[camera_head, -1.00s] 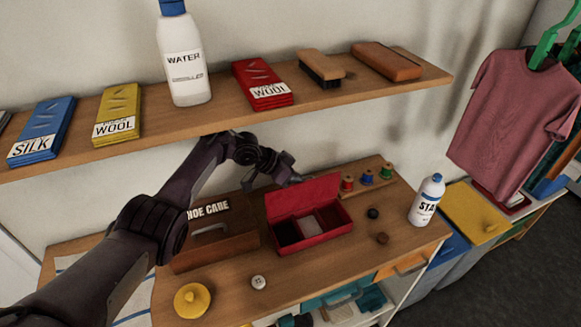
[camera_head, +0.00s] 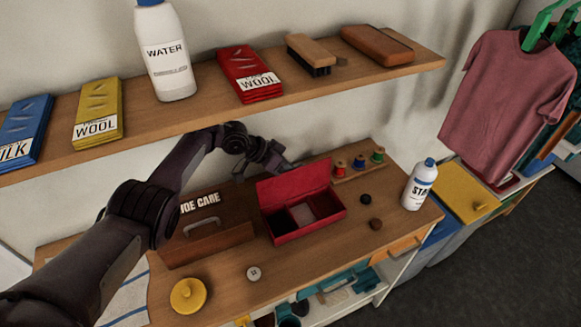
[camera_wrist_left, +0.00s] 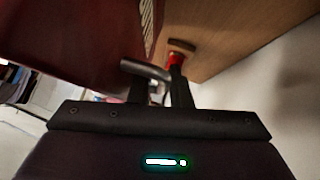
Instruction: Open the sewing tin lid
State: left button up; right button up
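The red sewing tin (camera_head: 306,225) sits on the wooden table with its lid (camera_head: 293,184) raised along the back edge. Its compartments (camera_head: 302,214) show, one pale and the others dark. My left gripper (camera_head: 291,167) is behind the raised lid, near its top edge; the lid hides part of it. In the left wrist view, the gripper fingers (camera_wrist_left: 160,85) are beside a large dark red surface, likely the lid (camera_wrist_left: 85,40). A grey rod-like piece crosses there, and I cannot tell whether the fingers are apart or touch the lid. My right gripper is not in view.
A spool rack (camera_head: 357,172) stands right of the tin, and a shoe care box (camera_head: 205,245) left of it. Buttons (camera_head: 254,273) lie in front and to the right. A starch bottle (camera_head: 418,186) stands at the table's right.

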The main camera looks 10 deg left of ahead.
pick_arm(q)
jog(key=shift+a, duration=0.1)
jog(key=shift+a+r, duration=0.2)
jog(key=shift+r, duration=0.05)
jog(key=v, duration=0.7)
